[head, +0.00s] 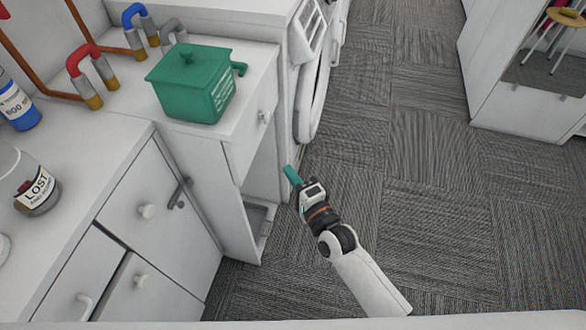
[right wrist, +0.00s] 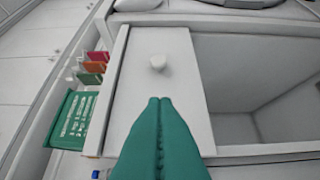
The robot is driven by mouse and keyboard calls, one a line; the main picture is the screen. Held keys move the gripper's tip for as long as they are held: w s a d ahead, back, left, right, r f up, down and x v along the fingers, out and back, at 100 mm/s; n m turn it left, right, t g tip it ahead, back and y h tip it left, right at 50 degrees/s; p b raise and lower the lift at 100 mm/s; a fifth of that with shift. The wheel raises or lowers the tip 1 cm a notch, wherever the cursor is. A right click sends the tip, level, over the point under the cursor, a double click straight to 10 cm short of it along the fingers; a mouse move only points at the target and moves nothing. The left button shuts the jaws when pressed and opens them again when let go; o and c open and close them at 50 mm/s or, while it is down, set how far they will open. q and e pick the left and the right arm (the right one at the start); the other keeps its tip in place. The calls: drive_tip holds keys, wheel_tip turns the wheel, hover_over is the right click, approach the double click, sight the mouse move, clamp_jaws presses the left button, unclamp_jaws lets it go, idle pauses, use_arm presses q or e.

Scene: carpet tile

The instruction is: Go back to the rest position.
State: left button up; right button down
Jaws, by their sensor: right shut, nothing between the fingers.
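My right gripper (head: 292,175) reaches in from the lower right of the head view, over the carpet beside the white cabinet. Its teal fingers are shut together and empty. In the right wrist view the closed fingers (right wrist: 160,105) point at a white panel, with a round white knob (right wrist: 158,62) just beyond their tips. I cannot tell whether they touch the panel. My left gripper is not in view.
The white cabinet (head: 210,175) has an open compartment below its knobbed front. A green lidded box (head: 190,95) stands on top. A jar (head: 38,190) and bent pipes are at left. Grey carpet (head: 425,195) lies clear to the right, before another white cabinet (head: 525,110).

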drive_tip(key=s+d+f+n+g+h, duration=0.25)
drive_tip(key=s+d+f, duration=0.2)
drive_tip(key=f, duration=0.55)
drive_tip(key=s+d+f+n+g+h, duration=0.1)
drive_tip(key=s+d+f+n+g, duration=0.3)
drive_tip(key=f, duration=0.7)
drive_tip(key=s+d+f+n+g+h, duration=0.1)
drive_tip(key=s+d+f+h, duration=0.15)
drive_tip(key=s+f, duration=0.55)
drive_tip(key=s+d+f+n+g+h, duration=0.1)
drive_tip(key=s+d+f, duration=0.3)
drive_tip(key=s, duration=0.4)
drive_tip(key=s+d+f+n+g+h, duration=0.1)
drive_tip(key=s+d+f+n+g, duration=0.2)
drive_tip(key=s+f, duration=0.3)
drive_tip(key=s+d+f+n+g, duration=0.3)
drive_tip(key=s+d+f, duration=0.1)
drive_tip(key=s, duration=0.7)
drive_tip(key=shift+s+d+f+h, duration=0.2)
drive_tip(key=shift+d+f+h, duration=0.15)
drive_tip(key=shift+f, duration=0.45)
